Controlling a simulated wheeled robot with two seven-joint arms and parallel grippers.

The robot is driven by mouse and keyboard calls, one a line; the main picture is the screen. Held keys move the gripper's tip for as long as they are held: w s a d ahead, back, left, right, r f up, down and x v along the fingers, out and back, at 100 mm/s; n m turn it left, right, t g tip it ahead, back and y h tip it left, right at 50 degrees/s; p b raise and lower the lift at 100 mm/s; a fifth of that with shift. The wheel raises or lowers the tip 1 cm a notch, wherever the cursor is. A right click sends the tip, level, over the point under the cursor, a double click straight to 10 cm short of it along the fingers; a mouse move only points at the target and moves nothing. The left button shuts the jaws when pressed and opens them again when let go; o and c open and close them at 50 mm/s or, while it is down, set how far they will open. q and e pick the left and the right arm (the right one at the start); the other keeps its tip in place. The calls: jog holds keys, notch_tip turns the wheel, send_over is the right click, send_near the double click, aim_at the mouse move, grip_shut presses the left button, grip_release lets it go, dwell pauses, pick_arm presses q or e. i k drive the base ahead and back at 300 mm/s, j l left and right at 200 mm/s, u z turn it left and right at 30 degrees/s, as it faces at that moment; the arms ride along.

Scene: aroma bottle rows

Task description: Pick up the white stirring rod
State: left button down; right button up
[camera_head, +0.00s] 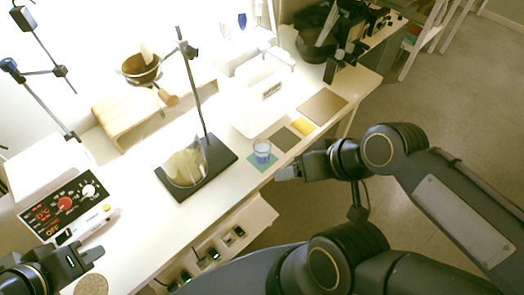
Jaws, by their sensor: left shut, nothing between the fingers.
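A pale rod (147,50) stands tilted in a brown bowl (139,69) at the back left. Another light rod (328,23) leans in a dark pot (312,44) at the back right. I cannot tell for sure which is the white stirring rod. My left gripper (98,254) is at the lower left, over the table's near part by the control device. It is shut and empty, far from both rods. My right gripper (282,173) is at the table's front edge, near a small blue-and-white cup (262,151). Its finger gap does not show clearly.
A dark stand (221,153) with a tall pole and a glass flask (187,166) occupies the middle. A hotplate-like device (66,206) is at left. A white box (262,92), flat tiles (322,106) and a round cork mat (91,285) also lie on the white table (165,222).

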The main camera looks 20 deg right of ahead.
aim_at(259, 4)
jog(key=l+u, duration=0.2)
jog(key=u, duration=0.2)
jog(key=l+u, duration=0.25)
jog(key=u, duration=0.15)
jog(key=l+u, duration=0.2)
jog(key=u, duration=0.2)
jog(key=k+l+u, duration=0.1)
jog(key=l, duration=0.35)
jog(key=k+l+u, duration=0.15)
jog(key=l, duration=0.25)
jog(key=k+l+u, duration=0.1)
jog(key=l, duration=0.35)
jog(key=k+l+u, duration=0.1)
jog(key=l, duration=0.3)
jog(key=k+l+u, duration=0.15)
jog(key=k+l, duration=0.15)
